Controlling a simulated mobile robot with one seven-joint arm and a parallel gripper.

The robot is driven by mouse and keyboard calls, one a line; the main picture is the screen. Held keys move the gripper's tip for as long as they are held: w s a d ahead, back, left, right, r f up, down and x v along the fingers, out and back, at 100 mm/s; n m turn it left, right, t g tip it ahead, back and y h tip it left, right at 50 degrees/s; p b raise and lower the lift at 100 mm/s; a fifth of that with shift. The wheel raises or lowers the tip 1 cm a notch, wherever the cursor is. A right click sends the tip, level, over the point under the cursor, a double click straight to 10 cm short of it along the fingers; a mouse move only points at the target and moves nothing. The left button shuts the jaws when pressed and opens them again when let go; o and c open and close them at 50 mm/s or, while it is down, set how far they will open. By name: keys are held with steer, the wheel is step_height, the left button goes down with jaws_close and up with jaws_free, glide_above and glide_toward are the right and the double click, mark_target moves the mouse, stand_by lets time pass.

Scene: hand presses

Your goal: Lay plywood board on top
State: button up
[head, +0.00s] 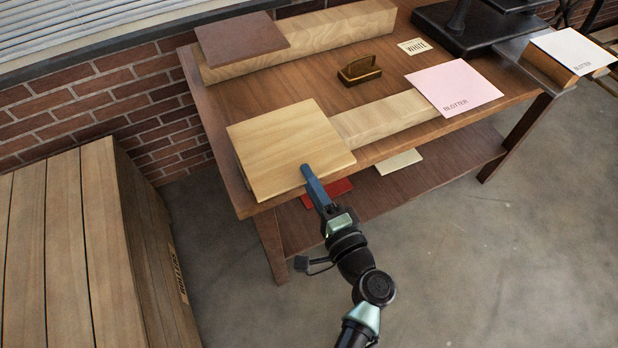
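The plywood board (280,143) is a pale, square, flat sheet at the left front of the brown table. It lies over the left end of a long pale wood beam (375,122); whether it rests fully on the beam or is slightly above it I cannot tell. My gripper (306,172) is at the board's front edge, with one blue finger over its top face. It appears shut on that edge; the other finger is hidden. A pink blotter sheet (455,88) lies on the beam's right end.
A second beam (330,40) at the back carries a brown board (241,39). A wooden stamp (360,70) and a "WHITE" card (414,46) lie between. A dark press (480,25) and white blotter (572,50) are at right. A slatted crate (70,250) stands left.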

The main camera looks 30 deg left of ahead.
jaws_close()
stand_by(0.4)
step_height(320, 180, up, 3)
steer(key=shift+r+p, duration=0.1)
steer(key=shift+p, duration=0.95)
steer(key=shift+d, duration=0.1)
